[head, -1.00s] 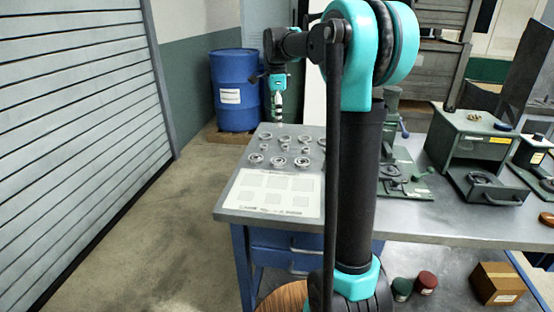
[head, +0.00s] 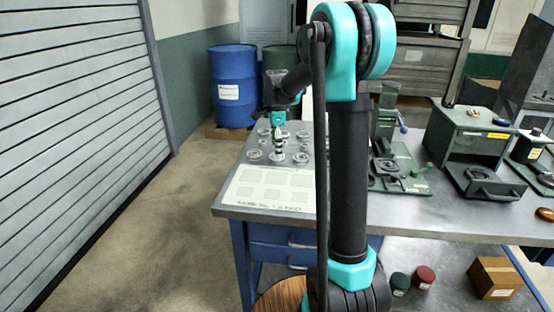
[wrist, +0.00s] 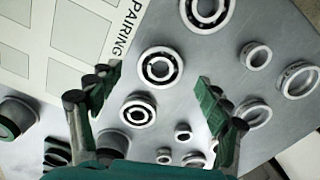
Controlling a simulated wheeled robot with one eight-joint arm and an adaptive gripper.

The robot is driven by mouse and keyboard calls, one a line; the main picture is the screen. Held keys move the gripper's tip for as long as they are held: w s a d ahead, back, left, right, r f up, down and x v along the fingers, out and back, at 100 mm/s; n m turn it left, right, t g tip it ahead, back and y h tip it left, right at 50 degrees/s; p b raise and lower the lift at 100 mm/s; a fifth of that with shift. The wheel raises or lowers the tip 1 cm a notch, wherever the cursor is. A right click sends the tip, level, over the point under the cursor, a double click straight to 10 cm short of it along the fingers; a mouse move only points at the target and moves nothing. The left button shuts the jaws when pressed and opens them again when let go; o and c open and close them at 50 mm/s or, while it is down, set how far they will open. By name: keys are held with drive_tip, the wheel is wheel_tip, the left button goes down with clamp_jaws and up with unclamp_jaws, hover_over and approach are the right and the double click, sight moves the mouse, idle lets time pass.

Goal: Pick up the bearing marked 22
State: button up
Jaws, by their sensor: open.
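Several metal bearings and rings lie on the left end of the workbench. In the wrist view a large bearing with a dark ball race (wrist: 160,67) lies between the lines of my fingers, just beyond the tips. A smaller bearing (wrist: 138,111) lies nearer, and another large one (wrist: 207,11) is at the top edge. No number is readable on any of them, so I cannot tell which is marked 22. My gripper (wrist: 157,88) is open and empty above the bearings. In the head view my gripper (head: 279,148) points down over the group and hides part of it.
A white printed sheet with grey squares (head: 270,190) lies in front of the bearings. Plain rings (wrist: 256,56) lie to the right in the wrist view. A green press (head: 388,165) and a green box-shaped machine (head: 475,140) stand further right. A blue drum (head: 233,88) is behind.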

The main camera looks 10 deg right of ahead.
drive_tip(key=shift+d+f, duration=0.15)
drive_tip(key=shift+f, duration=1.4)
drive_tip(key=c, duration=1.4)
